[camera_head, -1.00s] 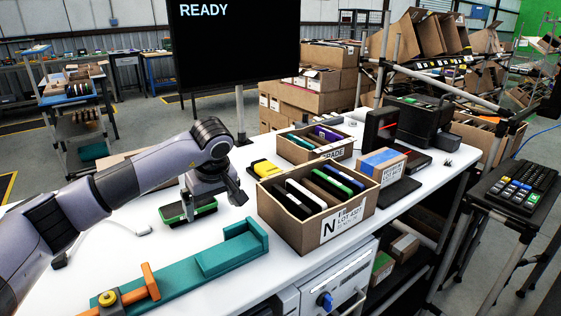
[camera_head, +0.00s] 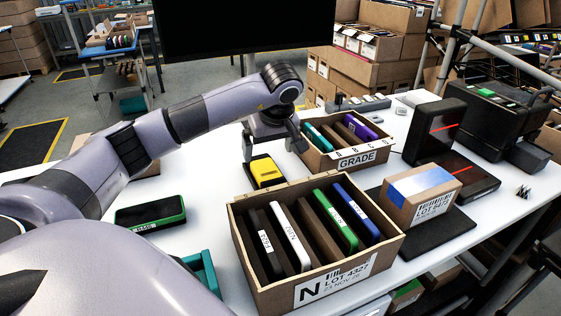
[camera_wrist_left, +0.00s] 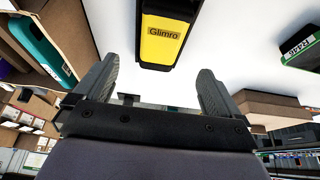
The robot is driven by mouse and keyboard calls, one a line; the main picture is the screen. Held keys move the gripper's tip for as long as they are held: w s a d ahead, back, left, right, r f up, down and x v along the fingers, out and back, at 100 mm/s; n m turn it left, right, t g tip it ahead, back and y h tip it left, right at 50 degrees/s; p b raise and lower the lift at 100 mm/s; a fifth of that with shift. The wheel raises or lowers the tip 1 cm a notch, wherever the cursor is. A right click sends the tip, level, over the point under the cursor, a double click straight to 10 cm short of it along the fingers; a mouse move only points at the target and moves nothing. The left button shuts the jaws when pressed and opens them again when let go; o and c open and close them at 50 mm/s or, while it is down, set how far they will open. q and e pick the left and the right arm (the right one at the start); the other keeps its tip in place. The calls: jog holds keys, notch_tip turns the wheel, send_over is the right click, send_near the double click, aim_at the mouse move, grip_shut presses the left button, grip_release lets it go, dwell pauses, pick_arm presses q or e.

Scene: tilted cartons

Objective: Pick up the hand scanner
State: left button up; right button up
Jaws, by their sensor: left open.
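My left gripper (camera_head: 272,148) is open and empty, just behind and over the far end of the device. In the left wrist view the two fingers of the gripper (camera_wrist_left: 153,80) stand wide apart, with the device ahead of the gap. My right gripper is not in view.
A large carton (camera_head: 250,268) with several upright devices stands in front. A green-edged device (camera_head: 150,213) lies to the left. A taped box (camera_head: 422,195) sits at right.

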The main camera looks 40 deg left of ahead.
aim_at(265, 166)
pick_arm(q)
jog(key=shift+w+a+f, duration=0.2)
jog(key=shift+w+f, duration=0.05)
jog(key=shift+f, duration=0.3)
jog(key=p+x, duration=0.1)
jog(key=x, duration=0.5)
jog(key=shift+s, duration=0.15)
jog(key=shift+c, duration=0.3)
jog(key=shift+r, duration=0.1)
jog(key=c, duration=1)
